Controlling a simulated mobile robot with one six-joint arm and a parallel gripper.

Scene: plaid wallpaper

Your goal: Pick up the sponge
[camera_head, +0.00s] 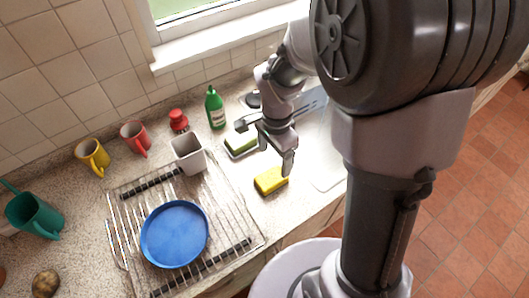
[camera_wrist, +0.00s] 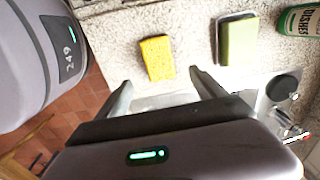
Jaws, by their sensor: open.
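A yellow sponge (camera_head: 271,181) lies flat on the speckled counter, close to the counter's front edge. It also shows in the wrist view (camera_wrist: 157,58), at the upper middle beyond my fingertips. A second, green-topped sponge (camera_head: 240,141) sits in a small tray behind it, and shows in the wrist view (camera_wrist: 238,42) to the right. My gripper (camera_head: 264,150) is open and empty, above the counter near the yellow sponge. In the wrist view my gripper (camera_wrist: 161,78) has its fingers spread, with the yellow sponge ahead of the gap and not between them.
A wire dish rack (camera_head: 228,205) with a blue plate (camera_head: 174,233) and a grey cup (camera_head: 188,154) stands left of the yellow sponge. A green soap bottle (camera_head: 214,108) stands behind. A sink (camera_head: 325,150) is to the right. Mugs stand along the wall.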

